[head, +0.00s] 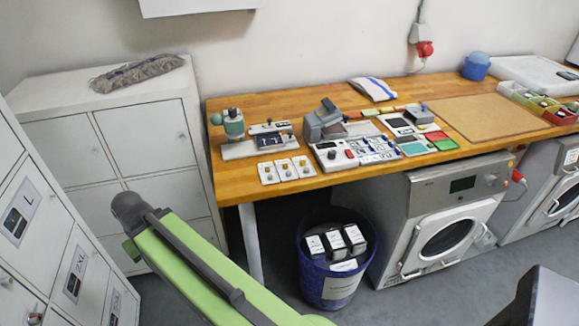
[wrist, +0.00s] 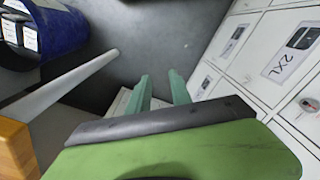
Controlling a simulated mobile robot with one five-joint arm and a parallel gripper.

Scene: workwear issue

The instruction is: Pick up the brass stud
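I cannot pick out the brass stud for certain. Three small white cards (head: 285,169) lie in a row at the table's front left edge, each with a small round piece on it. These pieces are too small to tell which, if any, is brass. My gripper (wrist: 159,77) shows in the wrist view with its two teal fingers apart and nothing between them. It is over the grey floor, beside the lockers and left of the table, away from the cards. In the head view my arm hides most of the gripper.
The wooden worktable (head: 232,185) carries presses, trays and coloured pads. A blue bin (head: 318,290) with boxes stands under it, beside a washing machine (head: 440,215). White lockers (head: 55,235) stand at left, and a mop head (head: 137,73) lies on a cabinet. A table leg (wrist: 75,82) is near my gripper.

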